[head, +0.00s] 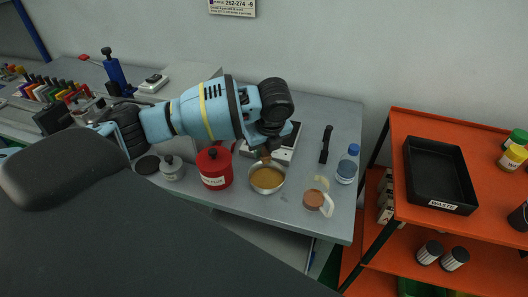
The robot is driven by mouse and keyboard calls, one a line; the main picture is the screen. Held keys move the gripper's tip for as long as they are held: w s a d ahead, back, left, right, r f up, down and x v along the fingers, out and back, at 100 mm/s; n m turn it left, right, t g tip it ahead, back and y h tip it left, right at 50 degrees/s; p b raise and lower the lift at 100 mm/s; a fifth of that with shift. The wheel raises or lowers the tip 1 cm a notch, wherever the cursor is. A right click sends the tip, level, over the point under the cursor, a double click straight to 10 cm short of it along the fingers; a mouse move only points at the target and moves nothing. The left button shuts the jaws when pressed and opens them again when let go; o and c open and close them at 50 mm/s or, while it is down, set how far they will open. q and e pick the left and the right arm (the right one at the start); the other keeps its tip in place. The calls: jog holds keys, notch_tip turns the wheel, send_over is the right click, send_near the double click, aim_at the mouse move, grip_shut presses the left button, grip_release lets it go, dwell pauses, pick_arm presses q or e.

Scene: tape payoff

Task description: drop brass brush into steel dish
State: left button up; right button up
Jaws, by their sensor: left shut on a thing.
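The steel dish (267,190) is a round, shiny bowl with a tan-brown inside, standing on the grey bench near its front edge. My left gripper (265,148) points down just above the dish's back rim. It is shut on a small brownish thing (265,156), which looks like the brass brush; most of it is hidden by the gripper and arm. I cannot tell whether it touches the dish. My right gripper is not in view.
A red can (214,168) stands close left of the dish, with a small grey jar (172,168) beyond. A mug (317,200) and a blue-capped bottle (346,168) stand to the right. A black WASTE tray (438,175) sits on the orange shelf (390,150).

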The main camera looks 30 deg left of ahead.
pick_arm(q)
send_over(263, 178)
jog(key=shift+f, duration=3)
jog(key=o, duration=1)
jog(key=shift+o, duration=0.2)
jog(key=shift+v, duration=3.95)
jog(key=shift+d+f, duration=0.1)
